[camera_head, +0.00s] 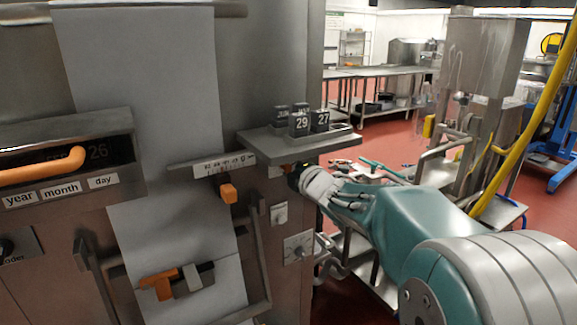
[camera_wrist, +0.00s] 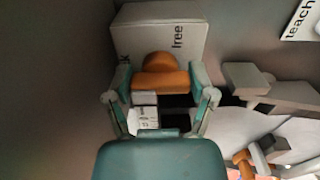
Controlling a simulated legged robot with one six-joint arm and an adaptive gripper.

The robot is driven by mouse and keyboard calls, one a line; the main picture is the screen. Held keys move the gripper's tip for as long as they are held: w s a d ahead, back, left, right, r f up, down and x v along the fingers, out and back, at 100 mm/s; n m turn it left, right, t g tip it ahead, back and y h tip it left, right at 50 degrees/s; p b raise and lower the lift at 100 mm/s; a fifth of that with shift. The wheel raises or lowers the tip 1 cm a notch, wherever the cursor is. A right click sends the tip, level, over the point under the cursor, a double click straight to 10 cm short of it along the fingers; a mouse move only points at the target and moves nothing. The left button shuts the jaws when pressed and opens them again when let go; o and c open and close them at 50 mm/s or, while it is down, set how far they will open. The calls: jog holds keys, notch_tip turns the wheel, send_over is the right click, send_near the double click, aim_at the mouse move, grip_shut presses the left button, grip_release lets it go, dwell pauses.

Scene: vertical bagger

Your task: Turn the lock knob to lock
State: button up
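The orange lock knob (camera_wrist: 160,78) sits on a pale block (camera_wrist: 140,38) in the wrist view. The block reads "free" at its right; a partly hidden word ending in "k" is at its left. My gripper (camera_wrist: 160,82) has its two teal fingers on either side of the knob, with no clear gap at either side. In the head view my gripper (camera_head: 303,176) reaches the machine's right edge, just under a grey shelf (camera_head: 290,148). A bit of orange shows there; most of the knob and fingertips are hidden.
Date blocks (camera_head: 300,122) stand on the shelf just above my gripper. A sheet of film (camera_head: 150,90) runs down the machine front, with an orange handle (camera_head: 45,167) at left. Grey brackets (camera_wrist: 285,92) lie right of my gripper in the wrist view.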

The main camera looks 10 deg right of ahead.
jog(key=shift+o, duration=1.4)
jog(key=shift+v, duration=2.55)
jog(key=shift+s, duration=0.1)
jog(key=v, duration=1.1)
jog(key=shift+s, duration=0.35)
jog(key=shift+d, duration=0.1)
